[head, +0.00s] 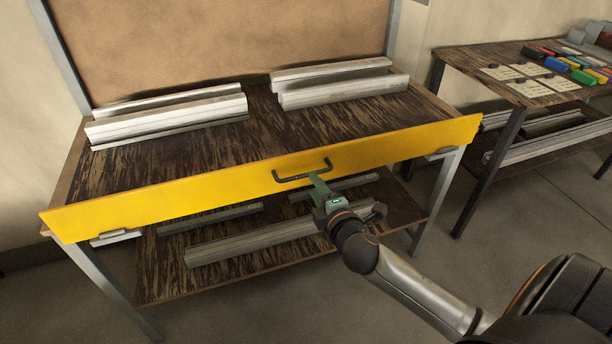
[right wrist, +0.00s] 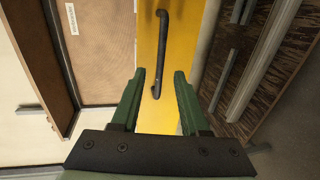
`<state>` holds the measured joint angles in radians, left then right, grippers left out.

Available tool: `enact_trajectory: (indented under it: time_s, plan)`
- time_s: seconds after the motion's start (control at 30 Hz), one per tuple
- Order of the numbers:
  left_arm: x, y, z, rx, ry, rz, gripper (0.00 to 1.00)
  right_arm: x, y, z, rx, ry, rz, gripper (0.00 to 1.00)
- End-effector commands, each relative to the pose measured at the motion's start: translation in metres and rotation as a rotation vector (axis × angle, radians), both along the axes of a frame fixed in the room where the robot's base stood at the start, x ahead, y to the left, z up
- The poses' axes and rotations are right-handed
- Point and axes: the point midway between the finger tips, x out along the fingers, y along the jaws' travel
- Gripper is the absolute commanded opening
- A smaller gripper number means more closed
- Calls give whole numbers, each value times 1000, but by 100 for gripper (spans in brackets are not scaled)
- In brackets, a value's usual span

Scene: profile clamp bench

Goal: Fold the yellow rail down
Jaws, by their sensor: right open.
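The yellow rail (head: 210,196) stands up along the front edge of the bench, running its full width. A dark bar handle (head: 290,179) is on its front face near the middle. In the right wrist view the rail (right wrist: 155,118) runs up the picture behind the handle (right wrist: 163,45). My right gripper (head: 317,178) is in front of the rail at the handle's right part. In the right wrist view my right gripper (right wrist: 159,74) is open, with the handle's lower end showing between its fingers. I cannot tell whether the fingers reach around it. My left gripper is not in view.
Metal profiles (head: 170,118) lie on the bench top (head: 262,130) at left and right. More profiles lie on the lower shelf (head: 165,285). A side table (head: 455,60) with cards and coloured blocks stands at the right. The floor in front is clear.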

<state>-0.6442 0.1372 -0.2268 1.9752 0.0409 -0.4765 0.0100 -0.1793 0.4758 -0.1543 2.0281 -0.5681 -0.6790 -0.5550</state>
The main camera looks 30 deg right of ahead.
Motion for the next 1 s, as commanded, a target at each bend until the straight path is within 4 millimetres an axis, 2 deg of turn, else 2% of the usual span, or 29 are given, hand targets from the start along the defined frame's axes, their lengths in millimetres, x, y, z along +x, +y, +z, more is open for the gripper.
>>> enact_trajectory:
  time_s: [0.03, 0.2, 0.4, 0.83, 1.0]
  plan:
    - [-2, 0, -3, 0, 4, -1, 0, 10, -3, -2, -1, -2, -1, 45]
    - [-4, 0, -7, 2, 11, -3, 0, 38, -9, -8, 1, -1, 0, 45]
    - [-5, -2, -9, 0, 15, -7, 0, 59, -14, -14, 2, 1, 0, 45]
    - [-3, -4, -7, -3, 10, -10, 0, 66, -16, -16, 4, 1, 0, 45]
    - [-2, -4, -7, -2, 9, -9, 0, 66, -16, -16, 4, 1, 0, 26]
